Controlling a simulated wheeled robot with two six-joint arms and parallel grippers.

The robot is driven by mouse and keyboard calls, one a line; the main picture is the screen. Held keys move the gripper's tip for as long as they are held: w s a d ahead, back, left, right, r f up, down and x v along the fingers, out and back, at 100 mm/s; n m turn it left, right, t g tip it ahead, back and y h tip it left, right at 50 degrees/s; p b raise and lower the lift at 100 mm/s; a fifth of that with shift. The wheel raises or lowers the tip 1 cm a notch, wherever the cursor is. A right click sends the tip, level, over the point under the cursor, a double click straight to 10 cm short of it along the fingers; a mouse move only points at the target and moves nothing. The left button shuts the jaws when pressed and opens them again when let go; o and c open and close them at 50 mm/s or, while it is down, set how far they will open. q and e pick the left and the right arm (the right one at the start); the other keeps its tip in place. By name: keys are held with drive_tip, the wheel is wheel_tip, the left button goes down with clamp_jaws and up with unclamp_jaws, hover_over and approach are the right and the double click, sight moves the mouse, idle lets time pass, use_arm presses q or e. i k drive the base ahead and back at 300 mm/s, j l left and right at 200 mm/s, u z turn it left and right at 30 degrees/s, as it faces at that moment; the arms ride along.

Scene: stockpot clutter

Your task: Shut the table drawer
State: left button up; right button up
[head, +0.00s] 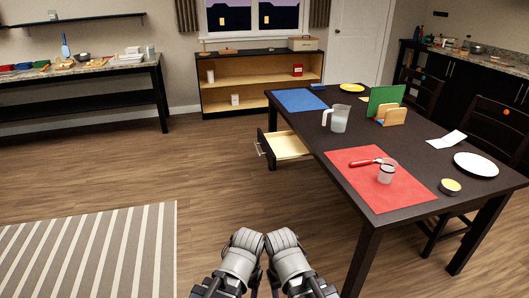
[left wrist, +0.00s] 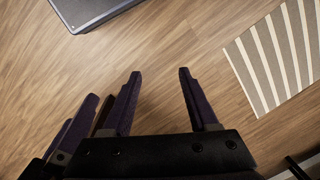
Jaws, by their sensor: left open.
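The table drawer (head: 288,146) sticks out from the left side of the dark table (head: 318,150) in the head view. It is pulled open, with a pale wooden inside that looks empty and a metal handle (head: 260,147) on its dark front. My left gripper (left wrist: 159,73) is open and empty over bare floor in the left wrist view. Dark fingers of my right gripper (left wrist: 80,109) show at the left of that view, and their opening is unclear. In the head view my forearms are at the bottom centre, well short of the drawer.
On the table are a red mat (head: 365,190) with a jar (head: 386,174), a blue mat (head: 299,100), a pitcher (head: 340,119) and a white plate (head: 476,164). A table leg (head: 362,258) stands right of my arms. Floor left of the drawer is clear; a striped rug (head: 90,250) lies left.

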sight(279, 147)
drive_tip(key=i+j, duration=0.15)
drive_tip(key=i, duration=0.25)
drive_tip(key=i+j, duration=0.15)
drive_tip(key=i, duration=0.25)
drive_tip(key=i+j+z, duration=0.1)
drive_tip(key=i, duration=0.3)
